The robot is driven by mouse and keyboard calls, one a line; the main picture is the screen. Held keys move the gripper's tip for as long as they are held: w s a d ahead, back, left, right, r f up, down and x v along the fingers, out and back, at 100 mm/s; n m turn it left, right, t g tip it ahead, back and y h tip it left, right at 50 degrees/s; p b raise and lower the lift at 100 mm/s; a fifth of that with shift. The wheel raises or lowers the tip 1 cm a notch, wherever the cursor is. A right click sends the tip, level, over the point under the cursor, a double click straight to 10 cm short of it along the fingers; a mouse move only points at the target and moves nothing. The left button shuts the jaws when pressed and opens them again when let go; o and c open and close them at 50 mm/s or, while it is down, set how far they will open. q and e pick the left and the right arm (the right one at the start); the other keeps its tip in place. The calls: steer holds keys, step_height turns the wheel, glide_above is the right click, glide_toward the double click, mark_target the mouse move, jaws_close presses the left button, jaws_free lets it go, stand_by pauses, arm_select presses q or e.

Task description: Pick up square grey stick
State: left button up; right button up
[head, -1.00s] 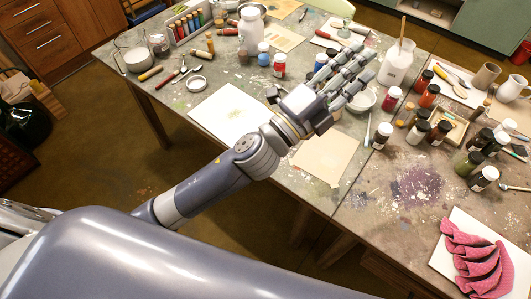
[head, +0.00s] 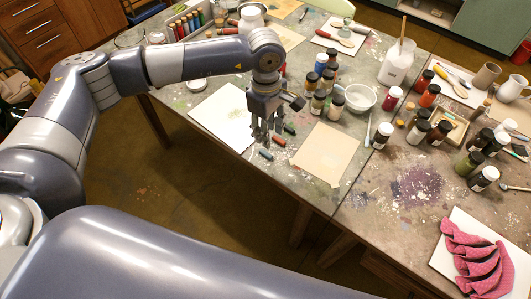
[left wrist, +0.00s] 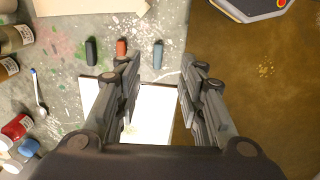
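Three short sticks lie apart in a row on the table: a blue-grey one (head: 266,154), a red-orange one (head: 279,142) and a dark one (head: 290,129). In the left wrist view the blue-grey stick (left wrist: 158,54) is beyond the fingertips, with the red-orange (left wrist: 122,47) and dark grey-looking (left wrist: 91,51) sticks to its left. I cannot tell which one is the square grey stick. My left gripper (head: 266,136) points down above the table beside the sticks. The left wrist view shows its fingers (left wrist: 160,76) apart with nothing between them. My right gripper is not in view.
White paper (head: 222,117) lies left of the sticks and tan paper (head: 325,153) right of them. Several pigment jars (head: 318,102) and a white bowl (head: 360,97) stand behind. The table's front edge is close to the blue-grey stick.

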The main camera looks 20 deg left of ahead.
arm_select(q)
steer(key=p, duration=0.1)
glide_above(266, 153)
step_height(266, 153, down, 5)
steer(key=shift+s+a+f, duration=0.15)
steer(key=shift+f, duration=0.05)
step_height(266, 153, down, 4)
steer(key=shift+f+p, duration=0.1)
steer(key=shift+p, duration=0.85)
steer(key=shift+w+f, duration=0.2)
steer(key=shift+f, duration=0.3)
steer(key=c, duration=0.8)
